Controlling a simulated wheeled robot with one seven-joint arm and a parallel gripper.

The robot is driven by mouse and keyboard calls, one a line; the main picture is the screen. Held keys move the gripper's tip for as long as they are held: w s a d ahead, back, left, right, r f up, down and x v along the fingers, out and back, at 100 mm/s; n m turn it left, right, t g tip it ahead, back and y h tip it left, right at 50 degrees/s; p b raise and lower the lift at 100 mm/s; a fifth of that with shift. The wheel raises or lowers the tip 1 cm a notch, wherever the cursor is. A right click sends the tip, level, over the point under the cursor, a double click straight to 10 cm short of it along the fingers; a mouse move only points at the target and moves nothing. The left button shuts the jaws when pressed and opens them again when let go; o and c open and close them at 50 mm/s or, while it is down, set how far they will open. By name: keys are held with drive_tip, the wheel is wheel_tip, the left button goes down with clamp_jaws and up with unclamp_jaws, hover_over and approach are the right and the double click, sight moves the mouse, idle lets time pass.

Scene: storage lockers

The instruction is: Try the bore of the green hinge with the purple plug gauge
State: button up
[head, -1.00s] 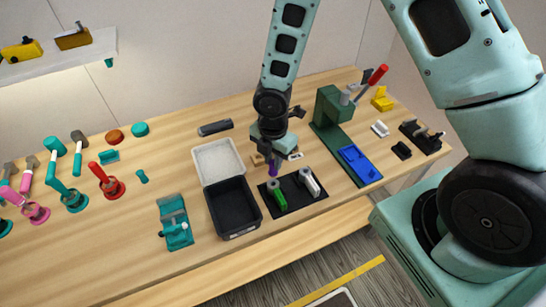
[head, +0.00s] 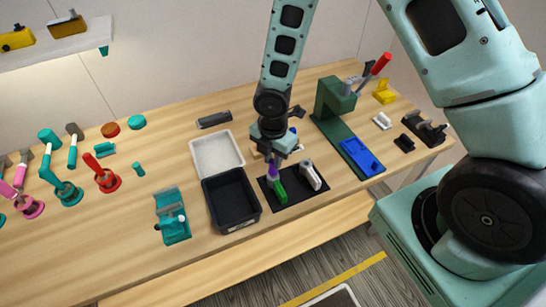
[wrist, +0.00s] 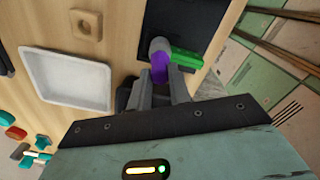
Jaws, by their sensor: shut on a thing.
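The green hinge (head: 280,192) lies on a black mat (head: 294,201), beside a grey hinge (head: 312,178). My gripper (head: 272,162) is above the hinge's far end, shut on the purple plug gauge (head: 273,172). The gauge points down at that end, and the two overlap in the head view. In the wrist view the purple gauge (wrist: 159,70) sits between the fingers, with a grey round part at its far end. The green hinge (wrist: 187,58) shows just right of it. I cannot tell whether the gauge touches or has entered the bore.
A black open bin (head: 232,207) and a white tray (head: 216,150) stand left of the mat. A green press (head: 334,105) with a blue block (head: 361,157) is to the right. A teal vise (head: 172,217) stands farther left.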

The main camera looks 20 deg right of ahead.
drive_tip(key=shift+f, duration=0.25)
idle(0.7)
drive_tip(key=shift+r, duration=0.15)
idle(0.7)
drive_tip(key=shift+r+p, duration=2.55)
drive_tip(key=shift+r, duration=0.35)
